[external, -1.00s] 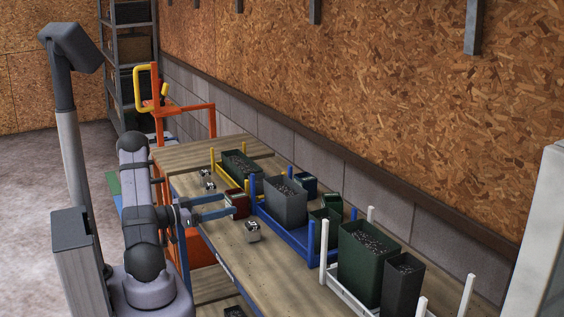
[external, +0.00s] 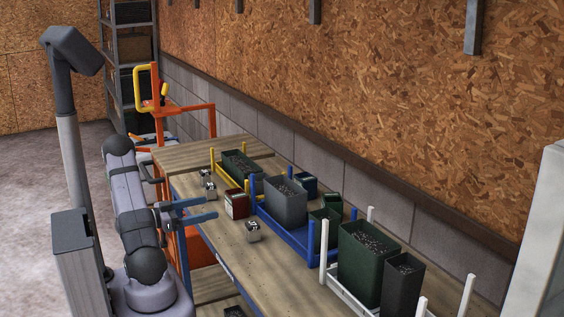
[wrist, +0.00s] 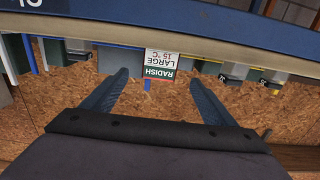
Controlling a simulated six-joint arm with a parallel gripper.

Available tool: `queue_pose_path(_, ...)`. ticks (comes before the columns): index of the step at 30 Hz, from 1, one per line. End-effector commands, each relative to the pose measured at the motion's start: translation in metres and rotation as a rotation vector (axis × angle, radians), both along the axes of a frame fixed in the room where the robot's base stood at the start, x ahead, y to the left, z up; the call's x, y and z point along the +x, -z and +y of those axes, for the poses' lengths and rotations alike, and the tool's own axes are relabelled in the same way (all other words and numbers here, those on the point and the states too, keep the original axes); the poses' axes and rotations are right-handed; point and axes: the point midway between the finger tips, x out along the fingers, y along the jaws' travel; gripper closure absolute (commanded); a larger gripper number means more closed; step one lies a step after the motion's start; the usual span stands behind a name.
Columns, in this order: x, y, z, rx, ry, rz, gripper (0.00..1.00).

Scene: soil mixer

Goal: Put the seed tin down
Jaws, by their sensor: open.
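The seed tin (external: 237,205) is dark red with a pale top. It stands upright on the wooden bench (external: 226,240), in front of the gap between the yellow and blue racks. In the wrist view the tin (wrist: 160,62) shows a white, red and green label reading RADISH LARGE 15 °C, upside down. My gripper (external: 210,207) is open and empty, left of the tin and apart from it. In the wrist view its two blue fingers (wrist: 157,83) are spread wide, with the tin beyond and between them.
A blue rack (external: 283,230) holds a large grey bin of dark material. A yellow rack (external: 228,178) stands behind. A white rack (external: 349,288) with green and black bins is at the front right. Small silver objects (external: 253,231) sit near the tin.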

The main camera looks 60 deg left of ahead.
Motion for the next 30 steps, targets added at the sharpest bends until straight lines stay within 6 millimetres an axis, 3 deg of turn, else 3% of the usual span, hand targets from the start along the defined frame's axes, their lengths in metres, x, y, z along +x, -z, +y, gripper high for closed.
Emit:
queue_pose_path(5,0.006,-0.013,-0.005,0.001,0.02,0.0,0.2)
queue_pose_path(8,0.016,-0.033,-0.013,0.005,0.051,0.0,0.2)
queue_pose_path(18,0.073,-0.147,-0.065,0.066,0.247,-0.007,0.2)
queue_pose_path(23,0.096,-0.189,-0.091,0.119,0.344,0.02,0.2)
queue_pose_path(25,0.106,-0.198,-0.098,0.148,0.373,0.072,0.2)
queue_pose_path(27,0.114,-0.194,-0.098,0.171,0.382,0.176,0.2)
queue_pose_path(28,0.116,-0.188,-0.095,0.178,0.375,0.23,0.2)
queue_pose_path(30,0.112,-0.155,-0.077,0.17,0.327,0.355,0.2)
